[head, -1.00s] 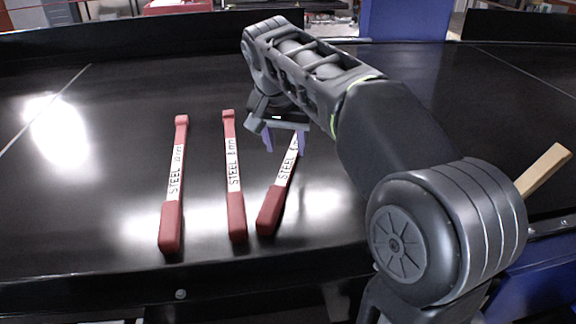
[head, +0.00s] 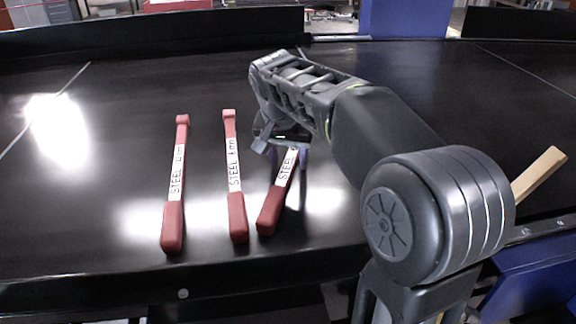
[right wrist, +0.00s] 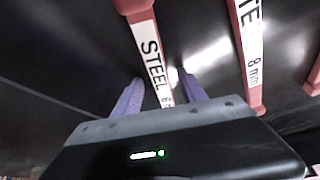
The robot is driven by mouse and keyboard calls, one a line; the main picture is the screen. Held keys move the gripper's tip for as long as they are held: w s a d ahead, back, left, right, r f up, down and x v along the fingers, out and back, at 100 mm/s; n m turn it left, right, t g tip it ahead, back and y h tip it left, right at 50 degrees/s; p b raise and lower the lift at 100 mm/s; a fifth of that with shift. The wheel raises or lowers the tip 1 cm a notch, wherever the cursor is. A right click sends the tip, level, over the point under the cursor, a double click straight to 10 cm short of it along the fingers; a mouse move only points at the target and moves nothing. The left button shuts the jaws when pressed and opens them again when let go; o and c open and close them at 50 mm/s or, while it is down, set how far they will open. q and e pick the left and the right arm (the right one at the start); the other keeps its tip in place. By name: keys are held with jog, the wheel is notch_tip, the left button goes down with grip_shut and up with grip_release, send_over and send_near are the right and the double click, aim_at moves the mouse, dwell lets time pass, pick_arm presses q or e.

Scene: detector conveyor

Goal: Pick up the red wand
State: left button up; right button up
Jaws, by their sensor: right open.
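Three red wands with white "STEEL" labels lie on the black conveyor: the left wand (head: 172,215), the middle wand (head: 236,205) and the right wand (head: 270,210). My right gripper (head: 288,155) is open at the far end of the right wand, which it partly hides. In the right wrist view, the purple fingers of my right gripper (right wrist: 160,77) stand on either side of the right wand (right wrist: 147,40), near the far end of its label. The middle wand (right wrist: 249,50) lies outside the fingers there. My left gripper is not in view.
The black conveyor (head: 90,215) is clear left of the wands. A wooden strip (head: 540,172) shows at the right, beyond my right arm. A raised black edge (head: 120,38) runs along the back, with a blue block (head: 405,18) behind it.

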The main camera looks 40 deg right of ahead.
jog(key=shift+c, duration=0.6)
grip_shut()
